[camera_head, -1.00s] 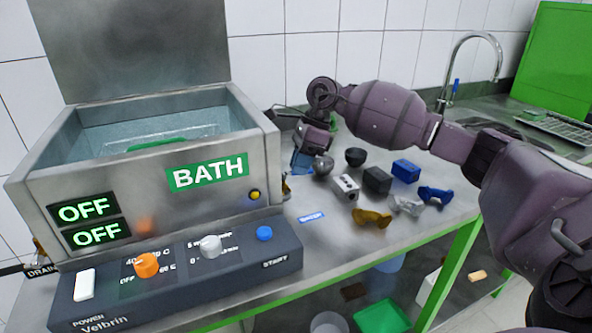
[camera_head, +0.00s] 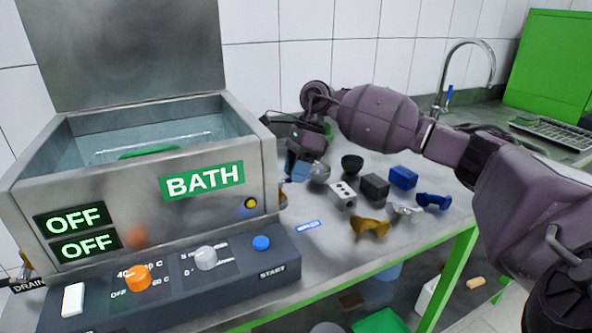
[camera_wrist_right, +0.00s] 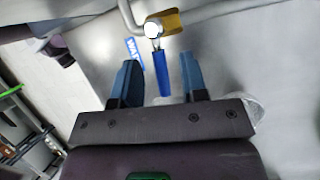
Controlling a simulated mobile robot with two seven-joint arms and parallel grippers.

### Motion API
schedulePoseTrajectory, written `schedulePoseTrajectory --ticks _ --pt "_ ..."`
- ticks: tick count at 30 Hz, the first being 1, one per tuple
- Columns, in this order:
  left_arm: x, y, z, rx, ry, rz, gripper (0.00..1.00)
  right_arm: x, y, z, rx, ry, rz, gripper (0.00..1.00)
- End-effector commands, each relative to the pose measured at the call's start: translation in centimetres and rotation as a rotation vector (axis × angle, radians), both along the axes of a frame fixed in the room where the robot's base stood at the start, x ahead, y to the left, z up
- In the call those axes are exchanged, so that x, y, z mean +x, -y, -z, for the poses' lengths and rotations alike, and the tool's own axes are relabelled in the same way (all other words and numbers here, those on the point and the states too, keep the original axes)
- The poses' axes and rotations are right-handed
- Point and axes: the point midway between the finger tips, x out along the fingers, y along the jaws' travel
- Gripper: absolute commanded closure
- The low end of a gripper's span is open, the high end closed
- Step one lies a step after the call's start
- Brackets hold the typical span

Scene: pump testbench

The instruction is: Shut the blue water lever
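The blue water lever (camera_wrist_right: 162,73) shows in the right wrist view as a straight blue handle hanging from a round metal valve joint (camera_wrist_right: 153,30) on a pipe. My right gripper (camera_wrist_right: 160,67) is open, with one blue-grey finger on each side of the lever and visible gaps between. In the head view my right gripper (camera_head: 298,166) is beside the right side of the steel bath (camera_head: 130,195), low over the bench. There the lever is hidden or too small to make out. My left gripper is not in view.
A water label (camera_head: 309,224) is on the bench (camera_head: 335,260). A control panel (camera_head: 180,280) fronts the bath.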

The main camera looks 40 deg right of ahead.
Motion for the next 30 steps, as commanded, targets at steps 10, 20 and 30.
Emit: schedulePoseTrajectory --ticks 10,20,30 --pt "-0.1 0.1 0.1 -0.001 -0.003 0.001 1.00 0.0 0.3 -0.6 -0.001 -0.002 0.000 0.60" --pt "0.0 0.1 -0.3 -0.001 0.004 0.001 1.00 0.2 2.6 -5.7 -0.001 0.003 0.001 0.60" --pt "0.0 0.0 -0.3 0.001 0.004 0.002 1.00 0.4 4.4 -9.4 0.000 0.000 0.001 0.60"
